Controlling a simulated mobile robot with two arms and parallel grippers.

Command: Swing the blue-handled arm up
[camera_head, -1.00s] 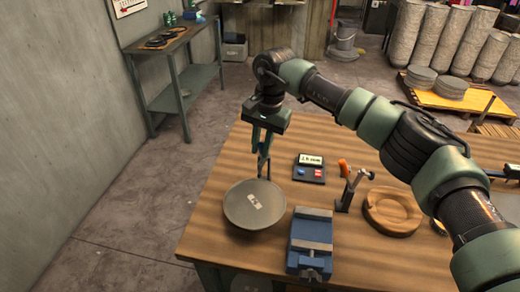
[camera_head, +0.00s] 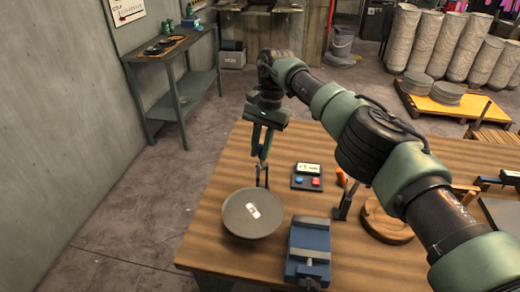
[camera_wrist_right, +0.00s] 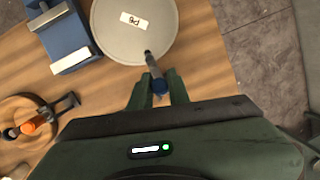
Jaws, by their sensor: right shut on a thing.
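The blue-handled arm (camera_head: 262,178) stands at the far edge of the round grey disc (camera_head: 251,214) on the wooden table. My right gripper (camera_head: 261,154) is above it, pointing down, with its fingertips at the top of this arm. In the right wrist view the blue handle (camera_wrist_right: 160,86) sits between the two fingers, and the dark arm runs from it to the rim of the disc (camera_wrist_right: 118,40). The gripper is shut on the handle. The fingers partly hide the handle in the head view. My left gripper is not in view.
A blue vise (camera_head: 308,252) stands close right of the disc. A small device with a display (camera_head: 307,177) lies behind it. An orange-handled arm (camera_head: 343,198) and a round wooden ring (camera_head: 384,222) stand further right, partly behind my right arm. Bare table lies left of the disc.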

